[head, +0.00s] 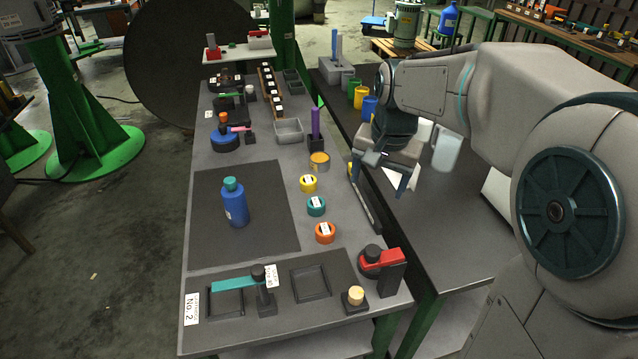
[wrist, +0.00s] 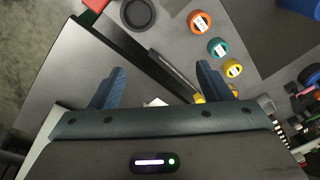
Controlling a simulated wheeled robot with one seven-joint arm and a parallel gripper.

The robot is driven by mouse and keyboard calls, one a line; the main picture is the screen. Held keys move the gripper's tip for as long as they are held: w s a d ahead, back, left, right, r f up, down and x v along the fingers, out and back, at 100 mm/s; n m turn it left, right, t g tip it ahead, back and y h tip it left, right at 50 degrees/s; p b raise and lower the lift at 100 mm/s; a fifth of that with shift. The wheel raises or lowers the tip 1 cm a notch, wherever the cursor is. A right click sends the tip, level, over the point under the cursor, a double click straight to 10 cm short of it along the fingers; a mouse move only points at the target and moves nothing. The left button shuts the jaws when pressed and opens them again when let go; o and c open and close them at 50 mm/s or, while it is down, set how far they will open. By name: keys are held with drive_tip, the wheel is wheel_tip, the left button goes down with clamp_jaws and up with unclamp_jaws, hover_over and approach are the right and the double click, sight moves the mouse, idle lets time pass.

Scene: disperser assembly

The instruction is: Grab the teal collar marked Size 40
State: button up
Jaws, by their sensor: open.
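The teal collar (head: 316,206) lies on the grey table between a yellow collar (head: 308,183) and an orange collar (head: 325,232). It has a white label whose text is too small to read. In the wrist view the teal collar (wrist: 218,48) is at the upper right, with the orange collar (wrist: 199,22) above it and the yellow collar (wrist: 233,68) below. My gripper (head: 402,186) is open and empty, to the right of the collars and above the gap between the tables. Its fingers (wrist: 160,85) point toward the upper part of the wrist view.
A blue bottle (head: 235,205) with a teal cap stands on a dark mat left of the collars. A red clamp stand (head: 383,264) is at the front right. A purple post (head: 315,123) and a tan can (head: 319,163) stand behind. A dark bar (head: 365,203) lies along the table's right edge.

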drive_tip(key=w+a+f+m+g, duration=0.1)
drive_tip(key=w+a+f+m, duration=0.15)
drive_tip(key=w+a, duration=0.55)
drive_tip(key=m, duration=0.2)
approach(316, 202)
wheel_tip(316, 202, down, 3)
drive_tip(key=shift+w+f+p, duration=0.1)
drive_tip(key=shift+f+p, duration=0.1)
drive_tip(key=shift+p, duration=0.45)
drive_tip(key=shift+w+a+f+p, duration=0.1)
drive_tip(key=shift+f+p, duration=0.3)
drive_tip(key=shift+f, duration=0.9)
drive_tip(key=shift+w+a+f+p, duration=0.1)
drive_tip(key=shift+f+p, duration=0.25)
drive_tip(key=shift+f, duration=0.95)
drive_tip(key=c, duration=1.4)
drive_tip(key=shift+o, duration=0.2)
drive_tip(key=shift+r, duration=0.1)
